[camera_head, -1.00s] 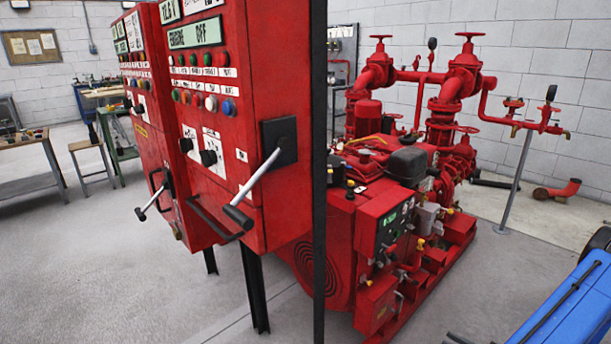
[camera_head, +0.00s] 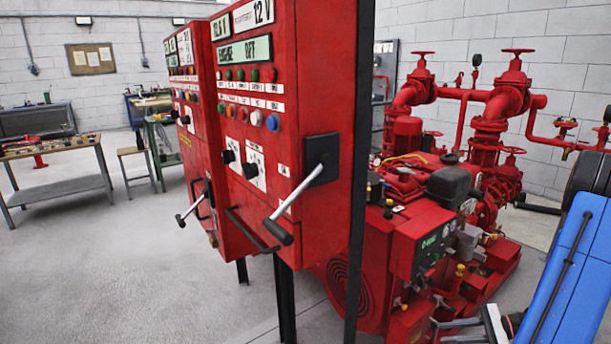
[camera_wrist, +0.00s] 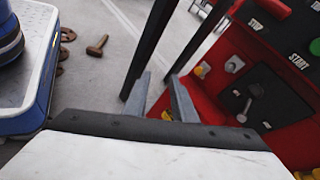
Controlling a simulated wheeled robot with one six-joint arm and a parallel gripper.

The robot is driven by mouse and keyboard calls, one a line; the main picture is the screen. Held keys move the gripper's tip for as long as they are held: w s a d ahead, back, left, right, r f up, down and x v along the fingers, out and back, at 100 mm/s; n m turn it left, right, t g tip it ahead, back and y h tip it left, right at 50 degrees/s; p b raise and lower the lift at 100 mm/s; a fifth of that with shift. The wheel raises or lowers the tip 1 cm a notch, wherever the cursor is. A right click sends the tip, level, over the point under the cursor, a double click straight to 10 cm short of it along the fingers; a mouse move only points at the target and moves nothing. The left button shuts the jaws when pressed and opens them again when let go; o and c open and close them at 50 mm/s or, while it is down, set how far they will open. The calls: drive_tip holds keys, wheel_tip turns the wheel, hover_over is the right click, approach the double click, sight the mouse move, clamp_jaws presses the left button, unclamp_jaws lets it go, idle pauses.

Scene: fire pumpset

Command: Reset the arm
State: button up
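My arm (camera_head: 568,270) is blue and reaches in from the right edge of the head view. My gripper (camera_head: 438,331) shows at the bottom, right of the black post and in front of the pump's small control box. In the wrist view my gripper (camera_wrist: 160,82) has two grey fingers apart, with grey floor between them and nothing held. The red pump control box (camera_wrist: 255,80) with START and STOP labels and a small lever is beside the right finger. I cannot tell the exact gap to it.
A tall red control cabinet (camera_head: 300,190) with lever handles stands at centre, on black posts. The red pumpset (camera_head: 430,200) is behind it to the right. A workbench (camera_head: 60,190) and stool stand at left, with open floor (camera_head: 110,270) before them. A hammer (camera_wrist: 97,45) lies on the floor.

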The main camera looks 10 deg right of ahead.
drive_tip(key=s+a+r+n+g+h, duration=0.2)
drive_tip(key=a+r+n+g+h, duration=0.4)
drive_tip(key=a+r+n, duration=0.75)
drive_tip(key=s+a+r+n+t+h, duration=0.4)
drive_tip(key=s+a+r+n+h, duration=0.2)
drive_tip(key=s+a+r, duration=0.6)
drive_tip(key=shift+a+r+n, duration=0.35)
drive_tip(key=shift+a+r, duration=0.25)
drive_tip(key=shift+a, duration=0.95)
